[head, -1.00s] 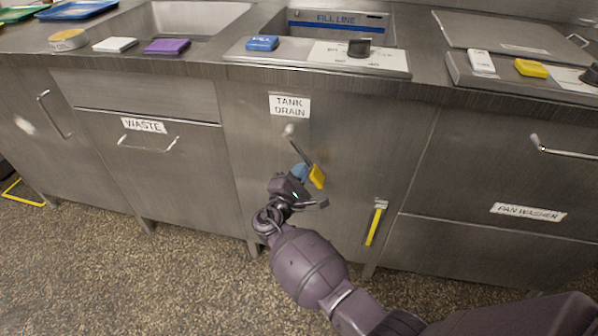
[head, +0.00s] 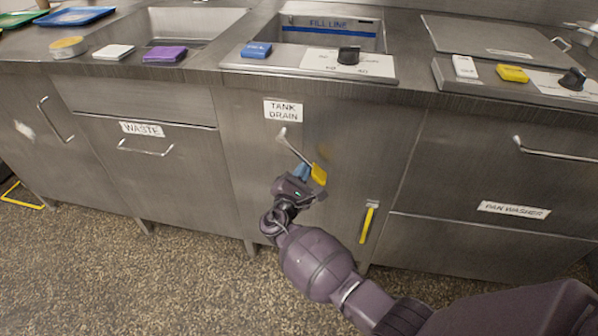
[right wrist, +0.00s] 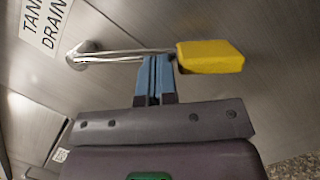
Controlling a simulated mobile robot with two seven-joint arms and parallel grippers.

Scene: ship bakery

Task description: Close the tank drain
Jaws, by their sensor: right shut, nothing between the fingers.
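The tank drain lever (head: 296,149) is a metal rod on the cabinet front below the TANK DRAIN label (head: 283,109). It slants down to the right from its pivot and ends in a yellow grip (head: 319,174). My right gripper (head: 301,170) is shut and empty, just below and left of the yellow grip. In the right wrist view its blue fingertips (right wrist: 155,75) meet the lower side of the rod (right wrist: 120,56), beside the yellow grip (right wrist: 210,56). They appear to touch the rod. My left gripper is not in view.
A second yellow-handled lever (head: 367,223) hangs straight down to the right. Waste (head: 146,150) and pan washer (head: 518,151) handles stick out on either side. The counter above holds a blue block (head: 256,49) and a black knob (head: 348,55). The floor in front is clear.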

